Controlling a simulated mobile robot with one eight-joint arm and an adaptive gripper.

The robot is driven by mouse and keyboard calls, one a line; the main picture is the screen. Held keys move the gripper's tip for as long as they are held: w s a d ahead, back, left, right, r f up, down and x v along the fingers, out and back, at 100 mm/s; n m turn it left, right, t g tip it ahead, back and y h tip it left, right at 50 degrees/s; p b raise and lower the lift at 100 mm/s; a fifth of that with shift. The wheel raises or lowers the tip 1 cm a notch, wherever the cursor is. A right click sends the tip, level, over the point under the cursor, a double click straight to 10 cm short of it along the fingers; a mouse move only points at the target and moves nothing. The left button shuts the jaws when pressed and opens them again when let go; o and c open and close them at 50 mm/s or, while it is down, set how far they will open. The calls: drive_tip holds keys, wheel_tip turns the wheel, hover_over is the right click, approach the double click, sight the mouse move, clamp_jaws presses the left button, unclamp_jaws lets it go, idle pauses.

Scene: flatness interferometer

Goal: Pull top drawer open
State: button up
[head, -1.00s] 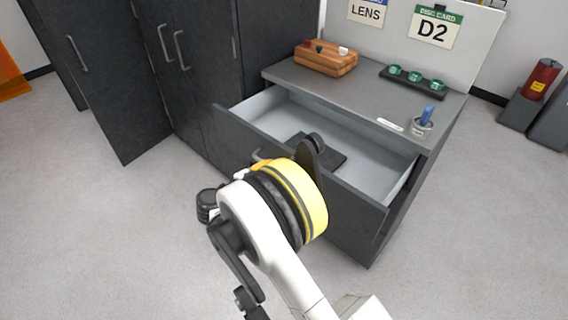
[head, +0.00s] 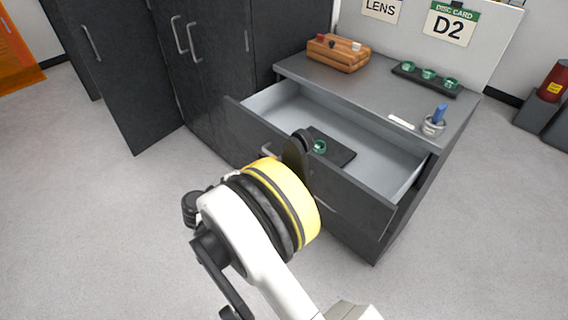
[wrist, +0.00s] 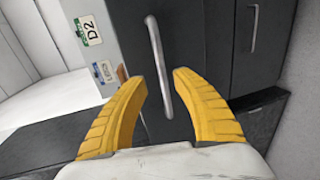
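The top drawer (head: 385,167) of the dark grey cabinet stands open in the head view, its pale interior showing. A pale bar handle (head: 267,150) on its front is partly hidden by my arm. My gripper's yellow fingers (wrist: 158,80) are apart in the wrist view, with nothing clasped between them. A long metal bar handle (wrist: 155,50) on a dark panel shows between and beyond the fingers; I cannot tell whether it is the drawer's. The fingertips are hidden in the head view behind my wrist. Inside the drawer, a green ring (head: 319,146) sits on a black pad (head: 340,155).
A tall dark cabinet (head: 215,100) with bar handles stands left of the drawer unit, one door swung out. The unit's top (head: 375,92) bears a wooden block (head: 338,54), a black tray (head: 407,72) of green rings and a small cup (head: 433,126). Floor in front is clear.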

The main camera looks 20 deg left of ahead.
drive_tip(key=v, duration=0.5)
drive_tip(key=shift+s+a, duration=0.15)
drive_tip(key=shift+s, duration=0.1)
drive_tip(key=shift+r, duration=0.1)
